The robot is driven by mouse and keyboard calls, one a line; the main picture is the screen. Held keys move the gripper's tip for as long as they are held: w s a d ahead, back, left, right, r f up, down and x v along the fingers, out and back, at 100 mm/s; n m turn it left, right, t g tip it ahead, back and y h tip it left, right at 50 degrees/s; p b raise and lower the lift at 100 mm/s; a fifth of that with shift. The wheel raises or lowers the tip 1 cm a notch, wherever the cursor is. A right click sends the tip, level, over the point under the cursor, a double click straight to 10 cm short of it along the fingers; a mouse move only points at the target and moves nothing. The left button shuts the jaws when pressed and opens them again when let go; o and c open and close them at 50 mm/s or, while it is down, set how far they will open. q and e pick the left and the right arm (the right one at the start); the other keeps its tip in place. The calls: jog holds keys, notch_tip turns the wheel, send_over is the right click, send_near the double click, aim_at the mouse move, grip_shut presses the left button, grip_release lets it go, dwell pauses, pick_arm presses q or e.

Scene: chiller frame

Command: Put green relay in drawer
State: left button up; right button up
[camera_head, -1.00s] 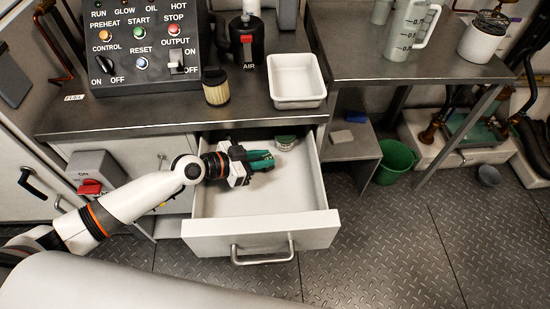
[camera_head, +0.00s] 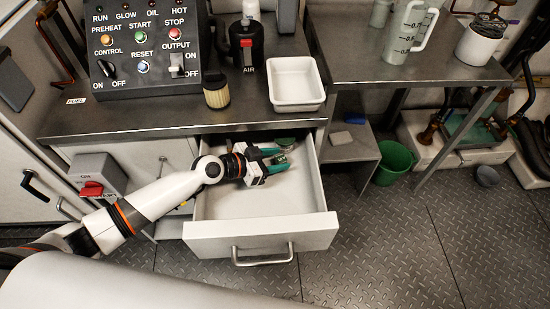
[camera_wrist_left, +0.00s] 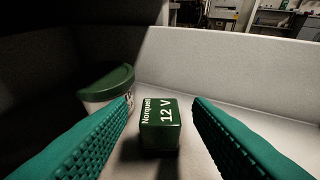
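The green relay (camera_wrist_left: 160,127), a small green block marked "12 V", is inside the open drawer (camera_head: 262,237). In the left wrist view it appears to sit on the drawer floor, with gaps between it and both fingers. My left gripper (camera_head: 284,159) is open inside the drawer. Its teal fingers (camera_wrist_left: 165,140) stand on either side of the relay. In the head view the relay is too small and too close to the fingers to make out clearly. My right gripper is in neither view.
A green-lidded round container (camera_wrist_left: 106,88) is in the drawer beside the relay. The front part of the drawer floor is clear. Above is the worktop with a white tray (camera_head: 297,105), a tan filter (camera_head: 216,96) and a control panel (camera_head: 140,60).

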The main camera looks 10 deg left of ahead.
pick_arm(q)
jog(key=shift+r, duration=0.2)
jog(key=b+v, duration=0.2)
jog(key=v, duration=0.9)
jog(key=shift+s+a+f, duration=0.1)
jog(key=shift+s+a, duration=0.05)
jog(key=shift+a, duration=0.05)
jog(key=shift+s+a+r, duration=0.15)
jog(key=shift+a+r, duration=0.05)
jog(key=shift+r, duration=0.05)
